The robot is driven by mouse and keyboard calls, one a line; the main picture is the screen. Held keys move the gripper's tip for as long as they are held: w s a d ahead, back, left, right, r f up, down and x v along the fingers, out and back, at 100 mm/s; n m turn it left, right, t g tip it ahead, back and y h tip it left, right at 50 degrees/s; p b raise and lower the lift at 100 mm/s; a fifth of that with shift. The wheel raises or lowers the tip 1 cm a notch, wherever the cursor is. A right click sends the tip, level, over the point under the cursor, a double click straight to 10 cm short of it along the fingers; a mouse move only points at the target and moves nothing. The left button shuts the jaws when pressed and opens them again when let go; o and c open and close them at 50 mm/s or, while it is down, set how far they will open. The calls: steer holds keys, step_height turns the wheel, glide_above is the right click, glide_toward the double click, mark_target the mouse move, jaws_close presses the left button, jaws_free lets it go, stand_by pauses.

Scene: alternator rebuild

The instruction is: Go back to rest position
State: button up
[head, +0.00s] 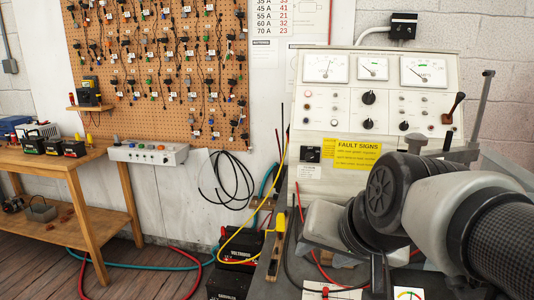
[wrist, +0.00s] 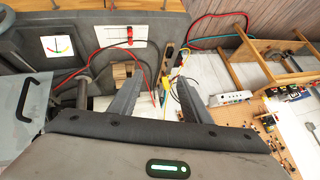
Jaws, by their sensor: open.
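The task names no object apart from my arm. In the wrist view my gripper (wrist: 188,90) is open, its two grey fingers spread wide apart with nothing held between them. Between and beyond the fingers show the pale wall, a yellow lead and dark cables, seen upside down. In the head view my arm fills the lower right, in front of the test bench (head: 376,95). I cannot make out the fingers there.
The test bench has dials, knobs and a yellow fault sign (head: 357,155). Red, yellow and black leads hang by its left edge. A wooden workbench (head: 55,160) with batteries stands at left, below a pegboard (head: 160,60). A white switch box (head: 148,153) is on the wall. Floor between is partly crossed by hoses.

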steer(key=s+d+f+n+g+h, duration=0.25)
steer(key=s+d+f, duration=0.2)
steer(key=s, duration=0.35)
step_height(320, 180, up, 20)
steer(key=p, duration=1.9)
steer(key=shift+w+r+y, duration=0.15)
steer(key=shift+w+y, duration=0.15)
steer(key=shift+y, duration=0.05)
steer(key=shift+d+t, duration=0.1)
steer(key=shift+t, duration=0.15)
